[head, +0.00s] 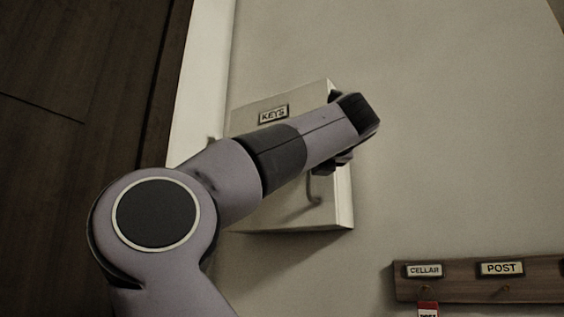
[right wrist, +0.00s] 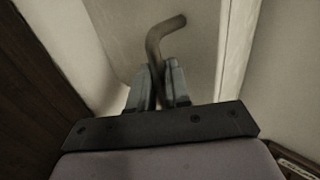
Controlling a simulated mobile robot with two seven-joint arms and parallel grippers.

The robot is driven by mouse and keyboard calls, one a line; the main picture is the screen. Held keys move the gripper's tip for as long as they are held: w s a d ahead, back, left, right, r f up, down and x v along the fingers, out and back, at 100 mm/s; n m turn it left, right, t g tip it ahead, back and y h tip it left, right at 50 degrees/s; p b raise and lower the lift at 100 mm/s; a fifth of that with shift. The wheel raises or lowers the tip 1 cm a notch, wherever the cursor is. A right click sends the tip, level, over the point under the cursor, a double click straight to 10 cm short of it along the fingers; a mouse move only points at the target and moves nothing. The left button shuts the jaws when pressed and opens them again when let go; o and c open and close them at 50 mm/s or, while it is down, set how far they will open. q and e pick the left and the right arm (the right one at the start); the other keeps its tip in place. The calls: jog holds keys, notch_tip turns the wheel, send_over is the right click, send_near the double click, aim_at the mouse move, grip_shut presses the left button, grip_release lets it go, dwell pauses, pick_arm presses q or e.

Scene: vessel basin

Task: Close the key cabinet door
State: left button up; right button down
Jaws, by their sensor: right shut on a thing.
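The key cabinet (head: 290,215) is a pale box on the wall with a "KEYS" label (head: 273,114) on its door. My right arm crosses in front of it and hides much of the door's middle. A bent dark metal handle (head: 315,188) shows below my right gripper (head: 341,161). In the right wrist view, the fingers (right wrist: 159,85) are shut on this handle (right wrist: 164,36), whose bent end sticks out beyond them. The cabinet's right side shows as a bright strip. I cannot tell whether the door is fully flush or slightly ajar. My left gripper is not in view.
A wooden key rack (head: 470,288) with "CELLAR" and "POST" labels is on the wall at lower right. A red and white tag (head: 427,309) hangs under "CELLAR". Dark wood panelling (head: 75,100) and a pale trim stand at left. The wall right of the cabinet is clear.

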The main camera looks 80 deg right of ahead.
jog(key=shift+d+r, duration=0.1)
jog(key=shift+r, duration=0.1)
jog(key=c, duration=1.3)
grip_release()
jog(key=shift+s+d+f, duration=0.1)
jog(key=b+v, duration=0.1)
jog(key=v, duration=0.6)
